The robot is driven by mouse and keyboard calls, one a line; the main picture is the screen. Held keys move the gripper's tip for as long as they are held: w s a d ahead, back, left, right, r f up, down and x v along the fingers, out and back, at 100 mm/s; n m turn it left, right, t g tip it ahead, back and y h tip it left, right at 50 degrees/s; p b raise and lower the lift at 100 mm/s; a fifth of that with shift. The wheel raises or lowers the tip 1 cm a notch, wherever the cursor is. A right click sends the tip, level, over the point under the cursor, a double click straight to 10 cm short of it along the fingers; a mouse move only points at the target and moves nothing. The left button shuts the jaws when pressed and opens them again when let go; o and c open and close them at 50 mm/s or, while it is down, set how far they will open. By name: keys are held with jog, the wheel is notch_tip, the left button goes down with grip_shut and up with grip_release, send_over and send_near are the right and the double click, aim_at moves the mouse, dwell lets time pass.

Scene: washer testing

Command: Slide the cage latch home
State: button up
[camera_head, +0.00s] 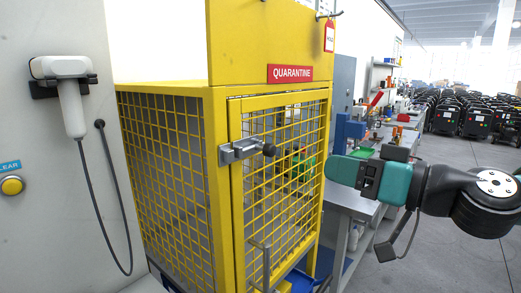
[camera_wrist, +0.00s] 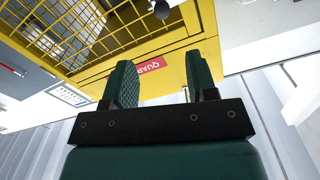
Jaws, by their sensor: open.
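The yellow mesh cage (camera_head: 218,200) has a closed-looking mesh door (camera_head: 327,150) on its front. A grey metal latch (camera_head: 238,150) with a black round knob (camera_head: 269,150) sits at the door's left edge, at mid height. I cannot tell how far its bolt reaches. My gripper (camera_head: 332,168) is to the right of the latch, clear of it, pointing left. In the wrist view my two green fingers (camera_wrist: 162,72) are apart with nothing between them. The black knob (camera_wrist: 161,9) shows at the top of that view, beyond the fingertips.
A red QUARANTINE sign (camera_head: 292,74) is on the cage's upper panel, with a red HOLD tag (camera_head: 329,36) on a hook. A handle (camera_head: 262,262) stands out low on the door. A workbench (camera_head: 354,203) with tools is behind my gripper. A handheld scanner (camera_head: 70,95) hangs at the left.

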aim_at(274, 151)
jog(key=p+x, duration=0.4)
jog(key=x, duration=0.3)
jog(key=p+x, duration=0.4)
jog(key=x, duration=0.4)
jog(key=shift+a+r+p, duration=0.2)
jog(key=shift+p, duration=0.1)
jog(key=shift+w+a+f, duration=0.2)
jog(key=shift+w+a, duration=0.25)
grip_shut()
